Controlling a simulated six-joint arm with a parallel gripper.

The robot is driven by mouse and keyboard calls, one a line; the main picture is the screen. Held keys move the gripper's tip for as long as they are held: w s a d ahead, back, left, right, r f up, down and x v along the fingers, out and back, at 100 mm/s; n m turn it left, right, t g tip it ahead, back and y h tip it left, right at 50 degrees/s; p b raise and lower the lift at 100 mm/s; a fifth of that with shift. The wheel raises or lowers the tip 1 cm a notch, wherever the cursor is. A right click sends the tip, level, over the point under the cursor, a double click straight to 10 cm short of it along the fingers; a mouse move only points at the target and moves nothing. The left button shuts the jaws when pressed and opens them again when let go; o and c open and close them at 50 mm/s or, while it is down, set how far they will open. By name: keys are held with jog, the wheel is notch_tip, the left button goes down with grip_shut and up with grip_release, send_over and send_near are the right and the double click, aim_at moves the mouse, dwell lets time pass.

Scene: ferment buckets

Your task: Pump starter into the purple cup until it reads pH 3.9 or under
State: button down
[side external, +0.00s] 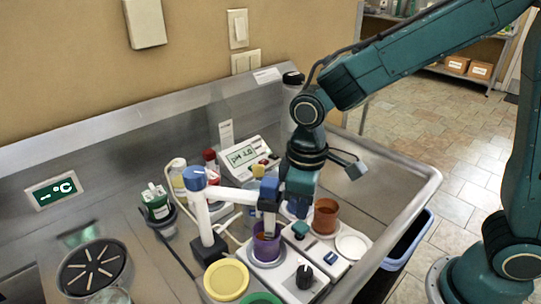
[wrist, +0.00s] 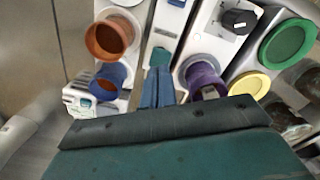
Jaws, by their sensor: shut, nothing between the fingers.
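The purple cup (side external: 268,252) holds brownish liquid and sits on a white unit, under a blue-capped probe arm (side external: 233,194). It also shows in the wrist view (wrist: 200,78), right of my fingers. The pH meter (side external: 246,153) behind it has a greenish display that seems to read about pH 4.0; the digits are small. My gripper (side external: 299,208) is shut and empty, pointing down just above and behind a green button (side external: 300,229) right of the purple cup. In the wrist view, the closed fingertips (wrist: 159,72) are close to this button (wrist: 160,57); I cannot tell whether they touch.
An orange-brown cup (side external: 326,217) stands right of my gripper. A blue cup (wrist: 111,77) shows beside it in the wrist view.

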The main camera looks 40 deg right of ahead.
jog(key=shift+r, duration=1.5)
dwell(1.8)
notch_tip(320, 180, up, 2)
jog(key=shift+r, duration=0.25)
jog(key=shift+f, duration=0.1)
jog(key=shift+f, duration=3.2)
